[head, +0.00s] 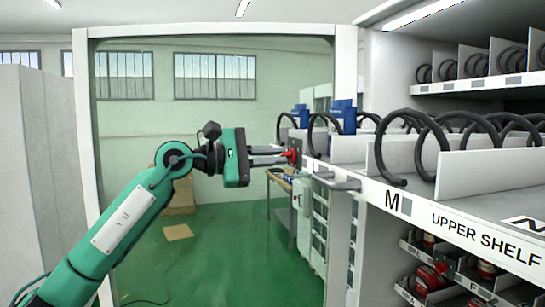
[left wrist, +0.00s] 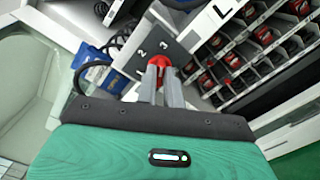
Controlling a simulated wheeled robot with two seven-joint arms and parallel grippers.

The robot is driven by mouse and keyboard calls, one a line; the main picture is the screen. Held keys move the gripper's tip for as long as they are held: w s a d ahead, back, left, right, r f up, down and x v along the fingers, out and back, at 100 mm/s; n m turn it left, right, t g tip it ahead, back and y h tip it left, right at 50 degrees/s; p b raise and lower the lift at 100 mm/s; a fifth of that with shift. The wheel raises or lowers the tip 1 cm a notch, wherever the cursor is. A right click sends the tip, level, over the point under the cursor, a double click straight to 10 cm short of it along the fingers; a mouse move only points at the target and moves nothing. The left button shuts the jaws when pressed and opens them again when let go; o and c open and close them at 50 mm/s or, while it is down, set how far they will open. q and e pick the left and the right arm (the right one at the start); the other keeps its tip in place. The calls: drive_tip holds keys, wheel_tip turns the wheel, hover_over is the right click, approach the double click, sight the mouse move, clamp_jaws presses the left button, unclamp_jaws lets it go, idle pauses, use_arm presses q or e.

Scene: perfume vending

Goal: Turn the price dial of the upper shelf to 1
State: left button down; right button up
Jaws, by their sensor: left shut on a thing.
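The red price dial (head: 291,156) is on the left end of the upper shelf (head: 470,237). My left gripper (head: 287,157) comes in from the left, level, with its two fingers closed on the dial. In the left wrist view the dial (left wrist: 158,62) sits between the fingertips (left wrist: 160,78), on a dark plate (left wrist: 174,48) with the digits 2 and 3 readable. A further mark lies left of the fingers. The fingers hide part of the dial, so I cannot tell which digit it points to. My right gripper is not in view.
Black spiral coils (head: 400,145) and blue items (head: 343,115) stand on the upper shelf. A grey handle (head: 336,180) juts out close to the right of the dial. A lower shelf (head: 430,270) holds red items. The green floor (head: 200,260) at the left is mostly open.

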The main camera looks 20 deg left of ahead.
use_arm(q)
drive_tip(key=shift+n, duration=0.4)
drive_tip(key=n, duration=2.3)
drive_tip(key=shift+w+a, duration=0.15)
drive_tip(key=shift+w, duration=0.1)
